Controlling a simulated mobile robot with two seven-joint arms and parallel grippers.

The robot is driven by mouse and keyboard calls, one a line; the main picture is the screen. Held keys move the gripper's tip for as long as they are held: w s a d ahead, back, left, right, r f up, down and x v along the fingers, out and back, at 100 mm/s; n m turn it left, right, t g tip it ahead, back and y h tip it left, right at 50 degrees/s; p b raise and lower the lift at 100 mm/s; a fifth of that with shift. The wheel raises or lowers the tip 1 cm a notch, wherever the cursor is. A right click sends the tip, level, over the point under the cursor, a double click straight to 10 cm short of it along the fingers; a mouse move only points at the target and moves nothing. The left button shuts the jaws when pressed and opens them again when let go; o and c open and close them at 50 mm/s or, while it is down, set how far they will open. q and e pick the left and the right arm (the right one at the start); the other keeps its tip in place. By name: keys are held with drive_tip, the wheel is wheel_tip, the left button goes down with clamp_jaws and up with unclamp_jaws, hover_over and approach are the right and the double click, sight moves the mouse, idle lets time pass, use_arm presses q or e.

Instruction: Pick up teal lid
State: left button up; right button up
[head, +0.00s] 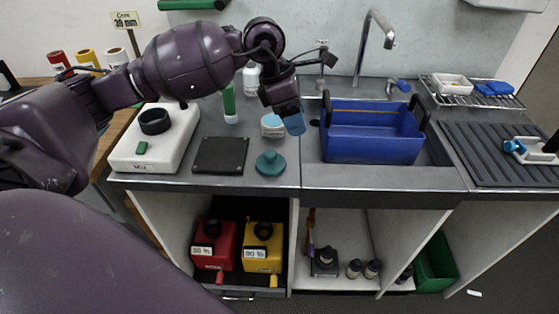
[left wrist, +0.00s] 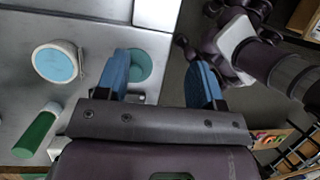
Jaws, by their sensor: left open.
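The teal lid (head: 270,163), a round disc with a knob, lies on the grey counter near its front edge, left of the sink. My left gripper (head: 291,118) is above the counter, up and to the right of the lid, and apart from it. In the left wrist view the gripper (left wrist: 163,78) has its two blue fingers spread with nothing between them. The lid (left wrist: 142,66) shows there partly hidden behind the left finger. I do not see my right gripper.
A white jar with a light-blue top (head: 272,127) stands just behind the lid. A dark square plate (head: 220,155) and a white device (head: 155,150) are to the left. A blue crate (head: 370,150) sits at the sink to the right. A green-capped bottle (head: 229,105) stands further back.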

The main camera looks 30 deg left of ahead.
sight(270, 153)
use_arm(q)
drive_tip(key=s+a+f+g+y, duration=0.1)
drive_tip(key=s+a+f+y, duration=0.1)
drive_tip(key=a+y, duration=0.3)
drive_tip(key=shift+m+h, duration=0.3)
drive_tip(key=f, duration=1)
drive_tip(key=shift+w+a+f+b, duration=0.15)
drive_tip(key=shift+w+a+b, duration=0.05)
drive_tip(key=shift+w+b, duration=0.1)
drive_tip(key=shift+c, duration=0.2)
drive_tip(key=c, duration=0.9)
